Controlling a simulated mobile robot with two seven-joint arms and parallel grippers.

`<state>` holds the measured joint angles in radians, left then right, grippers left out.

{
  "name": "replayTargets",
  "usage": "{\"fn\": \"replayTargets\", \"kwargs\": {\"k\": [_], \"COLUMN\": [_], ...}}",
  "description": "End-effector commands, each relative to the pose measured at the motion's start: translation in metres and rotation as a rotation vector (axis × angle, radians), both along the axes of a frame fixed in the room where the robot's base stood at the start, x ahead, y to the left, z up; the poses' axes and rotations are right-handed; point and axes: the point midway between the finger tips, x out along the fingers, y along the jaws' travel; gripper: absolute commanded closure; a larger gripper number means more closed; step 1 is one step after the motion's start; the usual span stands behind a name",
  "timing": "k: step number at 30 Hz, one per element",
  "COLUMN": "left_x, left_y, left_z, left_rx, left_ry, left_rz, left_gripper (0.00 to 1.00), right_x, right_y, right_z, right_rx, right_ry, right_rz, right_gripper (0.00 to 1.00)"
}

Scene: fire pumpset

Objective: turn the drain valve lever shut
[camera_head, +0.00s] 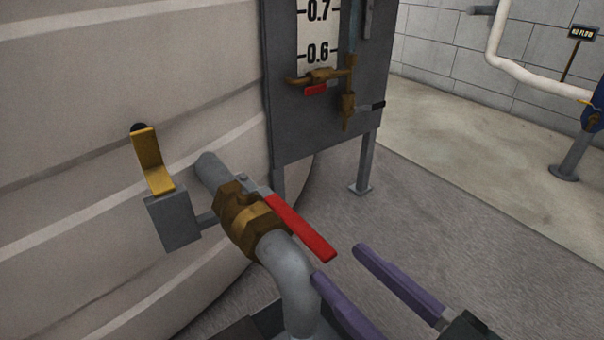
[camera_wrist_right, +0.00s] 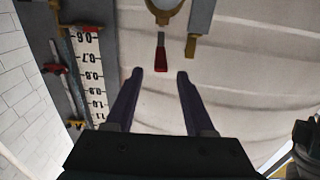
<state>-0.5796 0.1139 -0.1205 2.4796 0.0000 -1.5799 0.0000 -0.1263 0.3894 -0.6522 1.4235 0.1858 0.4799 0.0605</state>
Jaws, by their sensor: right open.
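The drain valve is a brass body (camera_head: 240,218) on a grey pipe that comes out of the tank and bends down. Its red lever (camera_head: 300,226) points away from the tank, roughly along the pipe. It also shows in the right wrist view as a red handle (camera_wrist_right: 160,58). My right gripper (camera_head: 337,263) is open, its two purple fingers either side of the lever's free end. In the wrist view the lever's end lies just ahead of the gap between the fingertips (camera_wrist_right: 160,74); I cannot tell if they touch. My left gripper is not in view.
A grey box (camera_head: 172,220) with a yellow bracket (camera_head: 152,160) is beside the valve, near the tank wall (camera_head: 70,90). A gauge panel (camera_head: 300,125) with small brass valves stands behind. The elbow pipe (camera_head: 292,270) is close left of my fingers. Open floor lies to the right.

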Motion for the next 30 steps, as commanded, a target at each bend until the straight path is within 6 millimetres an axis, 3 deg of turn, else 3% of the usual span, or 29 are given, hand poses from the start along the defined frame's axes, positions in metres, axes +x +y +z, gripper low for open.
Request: {"fn": "replayTargets", "kwargs": {"k": [13, 25, 30], "left_x": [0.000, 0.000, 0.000], "left_y": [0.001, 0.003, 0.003], "left_z": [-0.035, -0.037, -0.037], "left_rx": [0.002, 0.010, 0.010], "left_ry": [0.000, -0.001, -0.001], "left_rz": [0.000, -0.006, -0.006], "left_gripper": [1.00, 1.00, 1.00], "right_x": [0.063, 0.070, 0.070], "right_y": [0.046, 0.051, 0.051], "right_z": [-0.001, 0.001, 0.001], "right_rx": [0.001, -0.001, -0.001], "right_ry": [-0.002, 0.001, 0.001], "right_rz": [-0.001, -0.001, -0.001], "right_gripper": [0.46, 0.46, 0.65]}}
